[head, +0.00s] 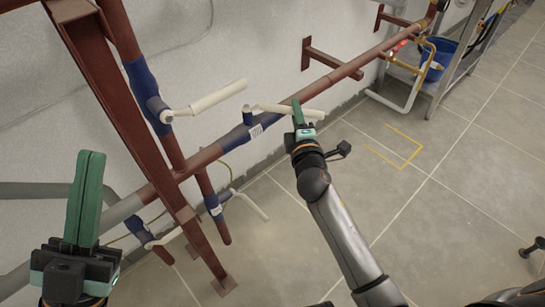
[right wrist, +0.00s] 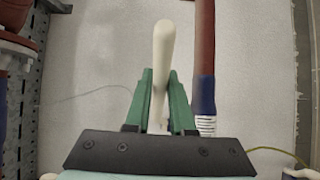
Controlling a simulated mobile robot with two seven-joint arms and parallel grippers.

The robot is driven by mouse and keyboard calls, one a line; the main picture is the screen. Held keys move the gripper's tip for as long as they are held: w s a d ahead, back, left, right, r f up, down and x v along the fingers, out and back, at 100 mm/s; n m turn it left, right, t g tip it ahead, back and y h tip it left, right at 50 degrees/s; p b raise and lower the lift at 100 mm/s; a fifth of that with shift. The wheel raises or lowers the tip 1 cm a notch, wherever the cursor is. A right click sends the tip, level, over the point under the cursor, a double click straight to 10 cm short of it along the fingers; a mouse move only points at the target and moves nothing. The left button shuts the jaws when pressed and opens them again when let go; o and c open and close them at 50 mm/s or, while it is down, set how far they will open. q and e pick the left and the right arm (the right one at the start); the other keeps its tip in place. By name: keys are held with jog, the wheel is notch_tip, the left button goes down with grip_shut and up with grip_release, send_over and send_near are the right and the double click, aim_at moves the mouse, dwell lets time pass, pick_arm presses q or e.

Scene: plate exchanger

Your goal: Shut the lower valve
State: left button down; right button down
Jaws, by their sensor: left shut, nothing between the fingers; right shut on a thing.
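Several blue valves with white lever handles sit on the red-brown pipes. My right gripper (head: 298,112) is shut on a white handle (head: 312,113) beside the blue valve (head: 247,120) of the long slanting pipe. In the right wrist view this handle (right wrist: 163,60) stands between the green fingers (right wrist: 163,95), its rounded end beyond them. An upper valve (head: 148,95) has its handle (head: 210,98) pointing right. Near the floor, another valve (head: 214,205) has a white handle (head: 250,205). I cannot tell which valve is called lower. My left gripper (head: 90,160) is shut and empty at the lower left.
A red-brown steel post (head: 110,110) stands between my left gripper and the held handle. A metal rack (head: 450,65) with a blue bucket (head: 438,58) is at the upper right. The tiled floor (head: 450,190) is open on the right, with a yellow marking (head: 403,163).

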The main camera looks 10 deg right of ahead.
jog(key=shift+s+d+f+m+h, duration=0.3)
jog(key=shift+d+f+h, duration=0.2)
jog(key=shift+f, duration=0.1)
jog(key=c, duration=1.1)
grip_release()
jog(key=o, duration=0.3)
jog(key=shift+a, duration=0.1)
jog(key=shift+w+a+r, duration=0.1)
jog(key=shift+r, duration=0.05)
